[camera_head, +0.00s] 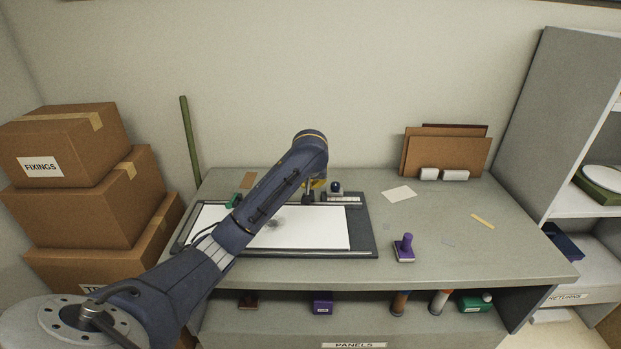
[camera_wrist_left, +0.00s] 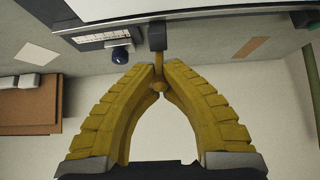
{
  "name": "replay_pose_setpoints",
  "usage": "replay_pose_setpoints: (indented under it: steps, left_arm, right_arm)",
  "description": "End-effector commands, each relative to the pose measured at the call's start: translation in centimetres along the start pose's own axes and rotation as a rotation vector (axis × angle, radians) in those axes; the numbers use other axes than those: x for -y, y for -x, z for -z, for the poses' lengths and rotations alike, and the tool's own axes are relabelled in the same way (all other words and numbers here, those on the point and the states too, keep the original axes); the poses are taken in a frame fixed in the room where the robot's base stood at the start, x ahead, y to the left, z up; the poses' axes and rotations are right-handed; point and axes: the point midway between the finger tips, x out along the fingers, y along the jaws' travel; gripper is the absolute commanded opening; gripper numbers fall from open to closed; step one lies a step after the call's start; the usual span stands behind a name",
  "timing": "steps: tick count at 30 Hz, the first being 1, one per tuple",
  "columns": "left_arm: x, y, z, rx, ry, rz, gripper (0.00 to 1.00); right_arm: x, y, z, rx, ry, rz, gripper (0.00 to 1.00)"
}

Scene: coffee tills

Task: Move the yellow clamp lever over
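The yellow clamp lever (camera_wrist_left: 158,58) shows in the left wrist view as a thin stem with a round knob, running from a dark block (camera_wrist_left: 157,38). My left gripper (camera_wrist_left: 159,74) has its yellow fingers drawn together at the tips, with the lever between them. In the head view my left arm reaches over the drawing board (camera_head: 366,238) to its far rail, and only a little yellow shows past the wrist. The arm hides most of the fingers and lever there. My right gripper is in neither view.
A dark knob (camera_head: 335,187) stands right of the clamp on a marked scale (camera_head: 345,199). A white sheet (camera_head: 320,226) lies on the board. A purple-handled stamp (camera_head: 404,248) stands to its right. Stacked boxes (camera_head: 85,215) are at left. The right of the counter is mostly clear.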

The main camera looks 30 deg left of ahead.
Motion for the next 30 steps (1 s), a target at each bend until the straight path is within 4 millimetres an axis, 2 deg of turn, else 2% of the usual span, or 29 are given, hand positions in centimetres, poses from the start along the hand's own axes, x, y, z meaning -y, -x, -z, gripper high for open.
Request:
replay_pose_setpoints:
  steps: [6,20,30]
  left_arm:
    - [-0.1,0.2,-1.2,0.003,-0.001,-0.001,0.00]
    - [0.0,0.2,-1.5,0.003,0.000,-0.001,0.00]
    - [-0.1,0.0,-3.0,0.004,-0.001,0.000,0.00]
  right_arm:
    - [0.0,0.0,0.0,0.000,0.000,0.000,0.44]
    - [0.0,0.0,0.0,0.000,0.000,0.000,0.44]
    - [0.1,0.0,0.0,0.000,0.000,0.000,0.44]
